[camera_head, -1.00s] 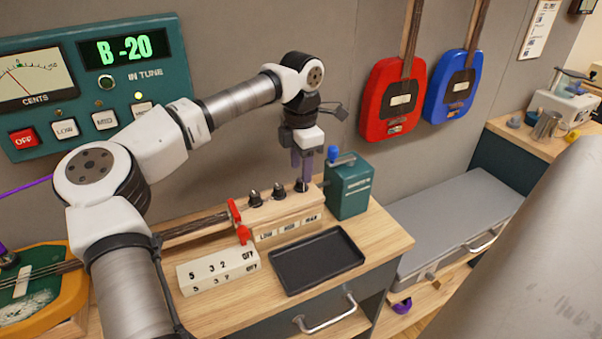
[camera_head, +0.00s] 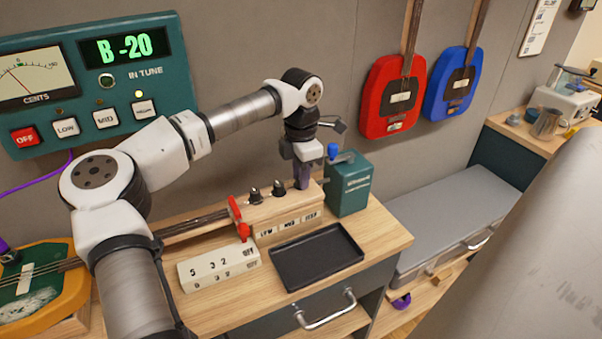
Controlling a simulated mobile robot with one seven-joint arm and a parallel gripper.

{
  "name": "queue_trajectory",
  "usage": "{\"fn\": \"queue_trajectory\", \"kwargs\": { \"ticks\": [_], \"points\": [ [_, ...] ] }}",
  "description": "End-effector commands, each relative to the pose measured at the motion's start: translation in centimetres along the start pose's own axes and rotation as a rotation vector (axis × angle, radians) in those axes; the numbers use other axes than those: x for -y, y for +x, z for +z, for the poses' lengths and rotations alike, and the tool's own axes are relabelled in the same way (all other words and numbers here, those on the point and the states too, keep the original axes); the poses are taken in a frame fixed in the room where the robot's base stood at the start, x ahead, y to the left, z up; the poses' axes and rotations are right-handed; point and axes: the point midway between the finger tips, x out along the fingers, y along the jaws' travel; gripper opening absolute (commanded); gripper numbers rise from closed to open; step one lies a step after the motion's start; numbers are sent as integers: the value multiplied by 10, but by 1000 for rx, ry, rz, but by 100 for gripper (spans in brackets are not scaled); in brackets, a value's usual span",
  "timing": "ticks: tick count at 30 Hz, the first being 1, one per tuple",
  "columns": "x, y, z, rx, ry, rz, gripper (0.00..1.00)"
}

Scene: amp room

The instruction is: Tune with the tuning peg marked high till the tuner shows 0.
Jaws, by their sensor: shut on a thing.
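The green tuner (camera_head: 185,75) on the wall reads "B -20" on its display (camera_head: 126,48), and its needle leans left on the cents dial (camera_head: 25,80). A small yellow light glows above its rightmost button (camera_head: 143,111). The wooden peg block (camera_head: 275,212) on the bench carries a row of pegs over labels. The low peg (camera_head: 255,196) and the mid peg (camera_head: 279,189) stand free. My gripper (camera_head: 302,182) points down at the block's right end, shut on the high peg, which its fingers mostly hide.
A teal box with a blue-knobbed crank (camera_head: 348,190) stands close to the right of my gripper. A red clamp (camera_head: 240,218) sits at the block's left end. Red and blue guitars hang behind.

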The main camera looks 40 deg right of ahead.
Motion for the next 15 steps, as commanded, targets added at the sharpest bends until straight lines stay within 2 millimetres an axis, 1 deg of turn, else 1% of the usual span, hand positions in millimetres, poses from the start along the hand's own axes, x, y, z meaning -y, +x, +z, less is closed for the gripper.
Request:
{"fn": "queue_trajectory", "kwargs": {
  "ticks": [8,15],
  "points": [
    [0,0,0,0,48,-1,0],
    [0,0,0,-1,196,-1,0]
  ]
}}
